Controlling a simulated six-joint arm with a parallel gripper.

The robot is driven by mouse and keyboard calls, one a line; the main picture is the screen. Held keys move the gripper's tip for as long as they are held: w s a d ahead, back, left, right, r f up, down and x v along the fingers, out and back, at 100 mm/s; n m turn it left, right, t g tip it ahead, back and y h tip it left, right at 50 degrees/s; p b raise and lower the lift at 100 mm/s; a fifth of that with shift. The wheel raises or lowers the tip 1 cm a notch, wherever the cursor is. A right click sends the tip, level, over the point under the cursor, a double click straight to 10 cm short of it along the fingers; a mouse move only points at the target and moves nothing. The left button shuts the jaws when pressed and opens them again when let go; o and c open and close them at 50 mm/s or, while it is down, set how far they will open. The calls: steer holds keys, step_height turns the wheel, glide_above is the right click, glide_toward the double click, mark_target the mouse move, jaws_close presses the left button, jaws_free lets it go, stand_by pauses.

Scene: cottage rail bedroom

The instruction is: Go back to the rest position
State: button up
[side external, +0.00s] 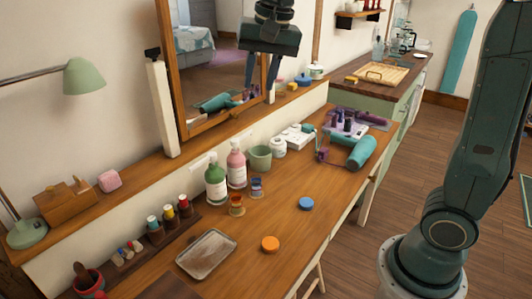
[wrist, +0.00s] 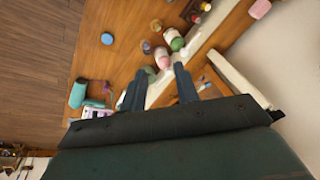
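My gripper (side external: 258,80) hangs in the air above the back of the wooden desk (side external: 330,215), in front of the mirror, in the side external view. In the wrist view my gripper (wrist: 160,78) shows two dark fingers, spread apart, with nothing held between them. The desk surface and bottles lie below and beyond the fingertips. My arm stands at the right in the side external view; its links between the base and the gripper are partly out of frame.
A green bottle (side external: 215,185), pink bottle (side external: 236,168) and green cup (side external: 260,158) stand along the desk's back. An orange disc (side external: 270,244), blue disc (side external: 306,203) and metal tray (side external: 207,252) lie forward. A teal hair dryer (side external: 361,152) lies right. The wooden-framed mirror (side external: 176,90) is close to my gripper.

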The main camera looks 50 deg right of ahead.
steer(key=s+f+n+t, duration=0.1)
steer(key=s+f+n, duration=0.3)
steer(key=s, duration=0.7)
steer(key=s+f+n+t, duration=0.1)
steer(key=s+f+n, duration=0.3)
steer(key=s, duration=0.6)
steer(key=shift+s+d+n+t, duration=0.3)
steer(key=shift+s+d+n, duration=0.05)
steer(key=shift+s+n, duration=0.05)
